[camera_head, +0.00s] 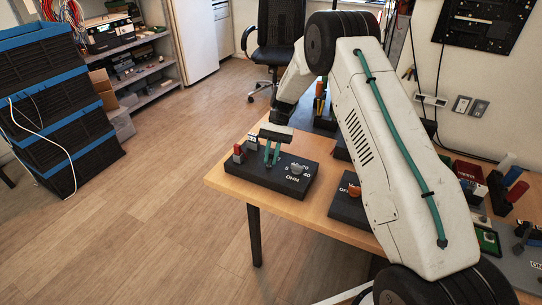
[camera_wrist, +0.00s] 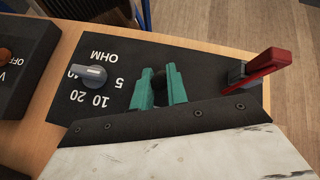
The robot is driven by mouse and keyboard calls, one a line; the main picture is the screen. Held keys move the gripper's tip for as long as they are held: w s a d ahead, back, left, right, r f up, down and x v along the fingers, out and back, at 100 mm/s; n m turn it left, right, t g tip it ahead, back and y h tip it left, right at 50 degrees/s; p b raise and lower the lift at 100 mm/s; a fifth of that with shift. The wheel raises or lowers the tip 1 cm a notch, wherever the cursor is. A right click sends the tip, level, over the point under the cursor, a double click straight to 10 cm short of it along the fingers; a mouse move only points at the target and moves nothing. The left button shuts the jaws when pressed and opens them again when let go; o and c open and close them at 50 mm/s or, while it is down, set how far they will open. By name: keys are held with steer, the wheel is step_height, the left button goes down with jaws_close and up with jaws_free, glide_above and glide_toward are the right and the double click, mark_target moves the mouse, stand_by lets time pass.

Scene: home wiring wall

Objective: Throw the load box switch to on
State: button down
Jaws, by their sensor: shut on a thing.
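The load box (camera_head: 258,175) is a flat black box marked OHM at the table's left front corner. Its top also shows in the wrist view (camera_wrist: 112,75), with a grey dial (camera_wrist: 90,75) among the numbers.
Another black box (camera_head: 350,210) with an orange knob lies to the right, marked OFF in the wrist view (camera_wrist: 20,60). Tools and small parts crowd the table's right side. Stacked blue-rimmed crates (camera_head: 60,105) stand left; the floor between is clear.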

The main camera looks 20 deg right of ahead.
steer(key=c, duration=1.7)
jaws_free()
steer(key=shift+d, duration=0.1)
steer(key=shift+w, duration=0.1)
steer(key=v, duration=0.7)
steer(key=shift+w+d+r, duration=0.15)
steer(key=shift+w+r, duration=0.1)
